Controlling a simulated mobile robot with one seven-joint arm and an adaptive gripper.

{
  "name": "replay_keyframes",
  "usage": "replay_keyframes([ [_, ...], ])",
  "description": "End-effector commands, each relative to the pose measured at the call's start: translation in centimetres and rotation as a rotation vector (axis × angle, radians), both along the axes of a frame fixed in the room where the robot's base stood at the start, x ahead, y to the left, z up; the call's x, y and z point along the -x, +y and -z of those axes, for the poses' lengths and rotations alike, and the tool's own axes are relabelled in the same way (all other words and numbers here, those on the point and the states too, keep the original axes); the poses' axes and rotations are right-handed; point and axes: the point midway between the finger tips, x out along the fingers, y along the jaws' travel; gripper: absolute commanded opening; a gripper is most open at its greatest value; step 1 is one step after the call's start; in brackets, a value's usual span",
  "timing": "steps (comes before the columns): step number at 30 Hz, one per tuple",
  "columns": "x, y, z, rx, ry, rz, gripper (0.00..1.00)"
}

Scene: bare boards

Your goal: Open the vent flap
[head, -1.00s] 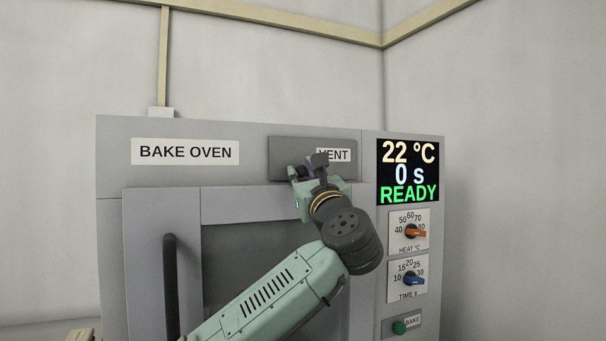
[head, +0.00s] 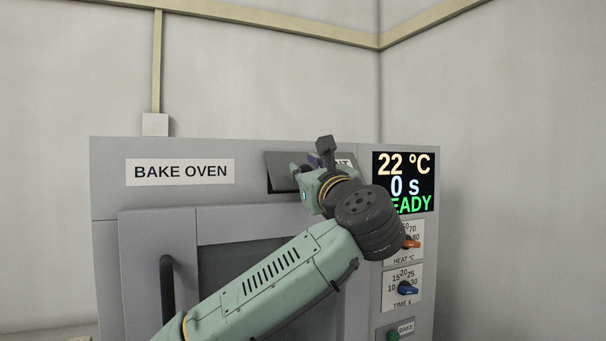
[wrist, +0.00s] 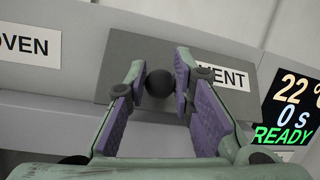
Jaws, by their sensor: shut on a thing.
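The vent flap (head: 281,168) is a dark grey panel with a white VENT label, at the upper middle of the oven front in the head view. In the wrist view the flap (wrist: 125,53) fills the upper middle, and a dark round knob (wrist: 159,83) stands out from it. My gripper (wrist: 161,73) is shut on this knob, one finger on each side. In the head view my gripper (head: 308,166) is in front of the flap and hides its middle and lower right. The flap looks tilted, with a dark slanting left side.
The oven door (head: 158,230) with a vertical dark handle (head: 167,285) is below. The display (head: 404,172) reads 22 °C, 0 s, and READY is partly covered by my arm. An orange heat knob, a blue time knob (head: 408,287) and a green button are at the right.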

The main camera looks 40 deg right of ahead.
Motion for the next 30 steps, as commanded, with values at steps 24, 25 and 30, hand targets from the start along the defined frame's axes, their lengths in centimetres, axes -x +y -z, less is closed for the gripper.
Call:
replay_keyframes([
  [24,0.8,0.1,-2.9,0.005,-0.010,0.006,0.00],
  [25,0.8,0.1,-2.9,0.005,-0.010,0.006,0.00],
  [30,0.8,0.0,-2.9,0.004,-0.011,0.006,0.00],
])
